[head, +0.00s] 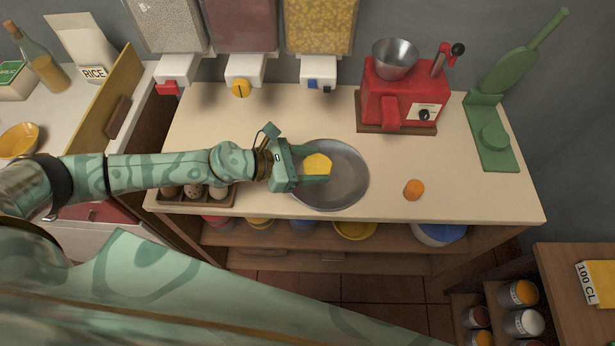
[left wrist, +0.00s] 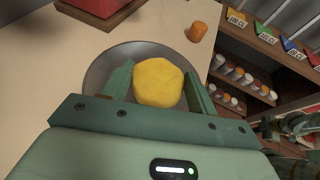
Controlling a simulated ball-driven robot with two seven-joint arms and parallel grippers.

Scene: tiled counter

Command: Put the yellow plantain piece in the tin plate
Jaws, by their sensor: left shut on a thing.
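The yellow plantain piece (head: 318,163) is a chunky, rounded block. My left gripper (head: 313,168) is shut on it, over the tin plate (head: 345,190). The plate is a round, shallow grey metal dish on the counter. In the left wrist view, the yellow piece (left wrist: 158,82) sits between the two green fingers, with the plate (left wrist: 105,65) behind and below it. I cannot tell whether the piece touches the plate's floor.
An orange piece (head: 413,189) lies on the counter right of the plate. A red grinder (head: 400,95) and a green press (head: 492,130) stand behind to the right. An egg tray (head: 195,196) lies under my left arm. Dispensers hang at the back.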

